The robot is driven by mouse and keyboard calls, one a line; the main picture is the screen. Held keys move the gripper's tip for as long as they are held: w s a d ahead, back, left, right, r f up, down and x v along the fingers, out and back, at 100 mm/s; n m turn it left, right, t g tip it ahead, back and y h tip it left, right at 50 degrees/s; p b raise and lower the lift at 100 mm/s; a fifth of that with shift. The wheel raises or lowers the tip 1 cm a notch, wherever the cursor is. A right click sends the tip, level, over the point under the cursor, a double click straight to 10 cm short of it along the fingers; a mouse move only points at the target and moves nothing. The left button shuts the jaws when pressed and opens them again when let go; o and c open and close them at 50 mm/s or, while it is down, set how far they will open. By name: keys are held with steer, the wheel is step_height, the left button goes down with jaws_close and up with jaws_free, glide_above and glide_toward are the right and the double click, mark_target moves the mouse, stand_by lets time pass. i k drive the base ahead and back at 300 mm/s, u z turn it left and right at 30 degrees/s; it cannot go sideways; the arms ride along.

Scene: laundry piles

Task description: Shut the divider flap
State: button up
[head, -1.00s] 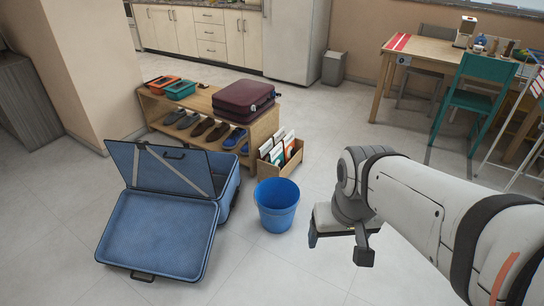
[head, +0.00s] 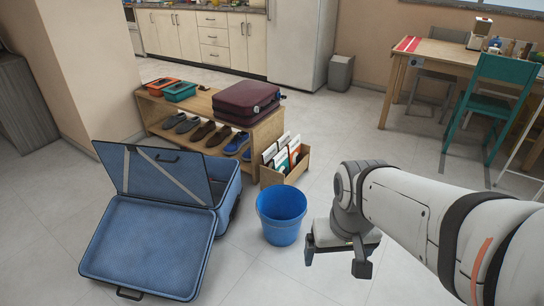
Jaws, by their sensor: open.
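A blue suitcase (head: 226,191) stands open on the tiled floor at the left. Its shell lid (head: 146,245) lies folded out toward me, with a dark handle on its near edge. The divider flap (head: 150,172), a dark panel with crossed grey straps and a small handle on its top edge, stands up, tilted, between the two halves. It hides much of the suitcase's inside. My gripper (head: 338,262) is open and empty, pointing down at the right of the suitcase, apart from it, with a blue bucket between them.
The blue bucket (head: 281,214) stands right of the suitcase. Behind are a wooden bench (head: 264,134) with shoes and a maroon suitcase (head: 247,103), and a wooden crate (head: 300,170) of folders. A table (head: 440,55) and teal chair (head: 497,95) stand at the far right. Floor in front of the bucket is clear.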

mark_target(179, 176)
steer(key=k, duration=0.6)
steer(key=u, duration=0.6)
steer(key=i, duration=1.95)
steer(key=z, duration=0.45)
